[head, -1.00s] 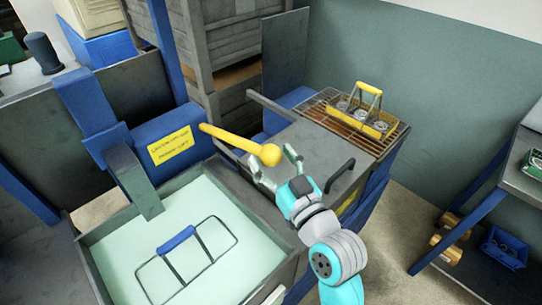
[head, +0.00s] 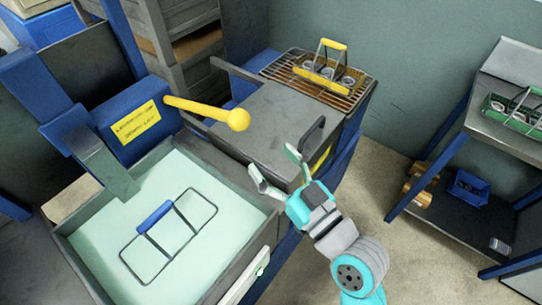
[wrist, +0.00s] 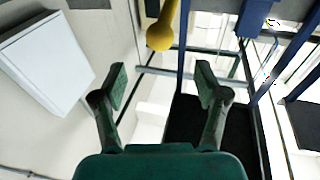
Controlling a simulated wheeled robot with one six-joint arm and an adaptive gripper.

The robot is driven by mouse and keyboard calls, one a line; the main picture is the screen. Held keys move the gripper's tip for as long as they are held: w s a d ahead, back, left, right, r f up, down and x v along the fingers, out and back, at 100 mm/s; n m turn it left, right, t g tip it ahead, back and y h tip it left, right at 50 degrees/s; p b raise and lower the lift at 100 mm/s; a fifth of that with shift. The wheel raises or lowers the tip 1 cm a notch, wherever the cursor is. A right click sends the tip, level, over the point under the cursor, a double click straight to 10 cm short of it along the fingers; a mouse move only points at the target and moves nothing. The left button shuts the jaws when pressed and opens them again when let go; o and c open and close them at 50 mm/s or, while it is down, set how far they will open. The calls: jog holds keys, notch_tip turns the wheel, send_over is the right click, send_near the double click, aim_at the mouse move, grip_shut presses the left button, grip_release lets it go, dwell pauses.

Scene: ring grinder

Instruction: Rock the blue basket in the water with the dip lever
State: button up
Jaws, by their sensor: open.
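The dip lever (head: 205,111) is a yellow rod with a round knob, sticking out to the right from a blue housing with a yellow label. The blue basket (head: 155,217), a thin dark wire frame with a blue handle, sits in the pale water of the grey tank (head: 222,175). Its lower part is not clear through the water. My gripper (head: 275,166) is open and empty, to the lower right of the knob and apart from it. In the wrist view, the lever's knob (wrist: 160,36) shows beyond and between my open fingers (wrist: 162,84).
A grey cabinet top with a black handle (head: 313,134) is close behind my gripper. A yellow basket (head: 328,70) stands on a wire grate at the back. A green basket (head: 515,112) sits on the bench at right. Open floor lies between.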

aim_at(247, 126)
jog(key=w+a+n+g, duration=0.1)
jog(key=w+a, duration=0.1)
jog(key=w, duration=0.1)
jog(key=w+a+r+n+g+y, duration=0.1)
jog(key=w+a+n, duration=0.1)
jog(key=w+a, duration=0.1)
jog(key=w+a+r+n+g+y, duration=0.1)
jog(key=w+a+n, duration=0.1)
jog(key=w, duration=0.2)
jog(key=shift+a+g, duration=0.2)
jog(key=shift+g, duration=0.1)
dwell(0.4)
